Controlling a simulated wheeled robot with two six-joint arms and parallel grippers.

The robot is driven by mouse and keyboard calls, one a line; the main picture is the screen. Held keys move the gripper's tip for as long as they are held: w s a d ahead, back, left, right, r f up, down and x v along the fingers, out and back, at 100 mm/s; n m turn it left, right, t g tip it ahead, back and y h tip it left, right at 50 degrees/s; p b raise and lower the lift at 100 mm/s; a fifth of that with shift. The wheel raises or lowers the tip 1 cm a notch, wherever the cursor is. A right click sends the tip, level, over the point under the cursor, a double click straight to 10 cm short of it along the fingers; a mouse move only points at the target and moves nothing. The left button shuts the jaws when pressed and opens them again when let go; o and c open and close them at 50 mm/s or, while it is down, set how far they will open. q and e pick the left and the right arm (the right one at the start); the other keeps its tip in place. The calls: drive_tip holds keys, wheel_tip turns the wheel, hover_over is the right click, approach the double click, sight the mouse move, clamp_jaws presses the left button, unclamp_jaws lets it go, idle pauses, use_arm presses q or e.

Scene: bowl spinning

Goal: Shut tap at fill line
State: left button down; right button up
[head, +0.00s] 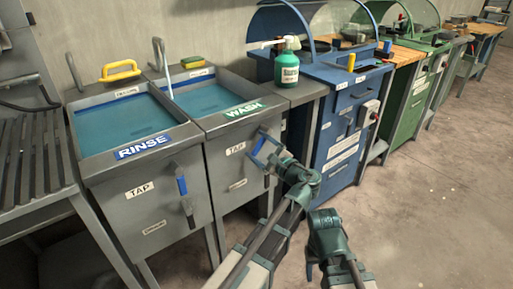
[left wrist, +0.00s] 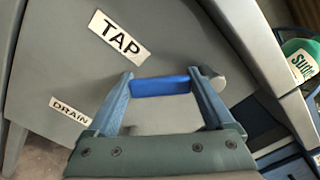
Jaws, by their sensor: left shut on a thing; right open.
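The wash sink (head: 232,112) holds blue water (head: 208,99), with a blue strip (head: 200,77) and a small unreadable label on its back wall. On its front, under the TAP label (head: 235,149), is a tap lever with a blue grip (left wrist: 160,86). My left gripper (head: 259,148) is shut on this grip, which spans between the two fingertips in the left wrist view (left wrist: 163,88). In the head view the fingers partly hide the lever. My right gripper (head: 314,268) is open and empty, low in front of the sinks, away from everything.
The rinse sink (head: 143,151) stands to the left, also with water and a blue-gripped lever (head: 182,186). A yellow brush (head: 119,71) and sponge (head: 192,62) lie at the back rim. A green bottle (head: 287,68) stands right of the wash sink. The floor at right is clear.

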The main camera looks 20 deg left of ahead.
use_arm(q)
drive_tip(key=shift+w+d+f+n, duration=0.1)
drive_tip(key=shift+d+f+n, duration=0.1)
drive_tip(key=shift+n, duration=0.3)
use_arm(e)
drive_tip(key=shift+f, duration=0.2)
use_arm(q)
unclamp_jaws()
